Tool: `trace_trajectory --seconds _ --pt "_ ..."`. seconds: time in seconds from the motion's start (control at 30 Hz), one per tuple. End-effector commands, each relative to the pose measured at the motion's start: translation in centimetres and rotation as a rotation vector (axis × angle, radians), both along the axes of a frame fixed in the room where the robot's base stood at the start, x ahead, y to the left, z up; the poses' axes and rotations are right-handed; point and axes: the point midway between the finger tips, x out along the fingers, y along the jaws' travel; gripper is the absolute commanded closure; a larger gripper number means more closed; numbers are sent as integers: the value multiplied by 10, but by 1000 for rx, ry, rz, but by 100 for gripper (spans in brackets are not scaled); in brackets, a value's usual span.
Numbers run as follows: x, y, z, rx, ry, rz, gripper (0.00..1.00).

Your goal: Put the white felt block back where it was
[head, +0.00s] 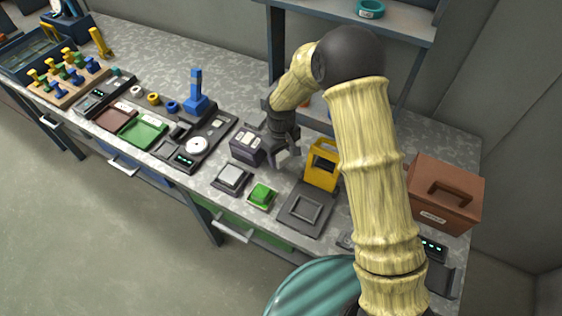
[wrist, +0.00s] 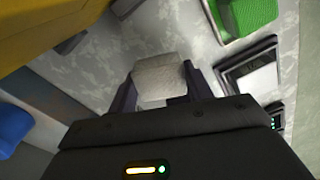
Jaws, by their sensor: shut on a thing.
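My gripper (wrist: 160,84) is shut on the white felt block (wrist: 158,77), which sits between both fingers in the wrist view. In the head view my gripper (head: 284,153) hangs over the bench between a dark box and a yellow frame; the block cannot be made out there. A dark square holder with a pale middle (head: 231,178) stands at the bench front, left of a green block (head: 262,195). In the wrist view the pale-centred holder (wrist: 252,70) lies right of the held block, and the green block (wrist: 250,14) is at the upper right.
The yellow frame (head: 321,166) stands close right of my gripper, and the dark box (head: 247,146) close left. A grey square dish (head: 304,210) lies in front. A brown case (head: 446,194) stands further right. Bare grey bench (wrist: 95,75) shows beside the held block.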

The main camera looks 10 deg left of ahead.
Motion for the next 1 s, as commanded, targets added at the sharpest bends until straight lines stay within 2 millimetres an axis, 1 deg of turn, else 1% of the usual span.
trace_trajectory --seconds 0.37,0.6,0.67,1.0 --pt "0 0 -6 0 -1 0 68" --pt "0 0 -36 -1 0 -1 68" --pt "0 0 -40 -1 -1 -1 68" --pt "0 0 -44 0 -1 -1 68"
